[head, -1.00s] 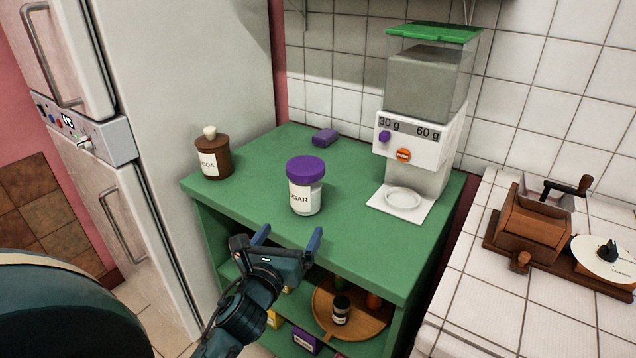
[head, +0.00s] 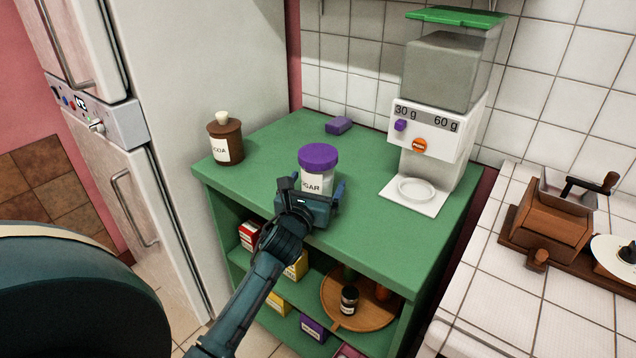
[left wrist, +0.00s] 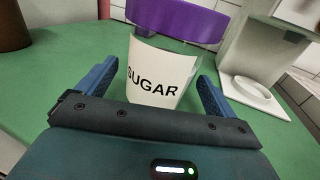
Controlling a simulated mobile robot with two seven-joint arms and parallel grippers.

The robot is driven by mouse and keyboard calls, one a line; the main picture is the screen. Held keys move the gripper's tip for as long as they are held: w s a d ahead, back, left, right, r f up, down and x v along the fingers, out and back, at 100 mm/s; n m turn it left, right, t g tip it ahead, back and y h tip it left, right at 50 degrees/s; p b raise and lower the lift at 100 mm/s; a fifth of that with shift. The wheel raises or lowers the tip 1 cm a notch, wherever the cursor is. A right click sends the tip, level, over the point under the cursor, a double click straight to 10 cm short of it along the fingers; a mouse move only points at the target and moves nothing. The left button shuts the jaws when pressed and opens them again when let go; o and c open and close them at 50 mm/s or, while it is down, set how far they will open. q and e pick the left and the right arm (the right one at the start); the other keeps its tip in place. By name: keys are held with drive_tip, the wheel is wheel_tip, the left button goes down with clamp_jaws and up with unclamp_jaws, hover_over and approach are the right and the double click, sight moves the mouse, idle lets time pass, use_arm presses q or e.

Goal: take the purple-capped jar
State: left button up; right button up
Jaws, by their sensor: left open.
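The purple-capped jar (head: 318,168) stands upright on the green shelf top (head: 375,240). Its white label reads SUGAR; in the head view my left gripper hides its lower part. In the left wrist view the jar (left wrist: 160,75) is straight ahead, its label facing me, the cap cut off by the top edge. My left gripper (head: 315,188) is open, with its blue fingers on either side of the jar's near part. In the left wrist view the fingers (left wrist: 155,85) show gaps to the jar on both sides. My right gripper is not in view.
A brown cocoa jar (head: 226,140) stands to the left and a purple block (head: 338,125) behind. A dispenser with a green lid (head: 440,110) stands to the right. Lower shelves hold boxes and a round wooden tray (head: 335,315). The white tiled counter (head: 480,290) is at right.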

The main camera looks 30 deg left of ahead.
use_arm(q)
drive_tip(key=shift+x, duration=0.85)
drive_tip(key=shift+c, duration=0.2)
drive_tip(key=c, duration=1.2)
drive_tip(key=shift+r, duration=0.1)
drive_tip(key=shift+c, duration=0.6)
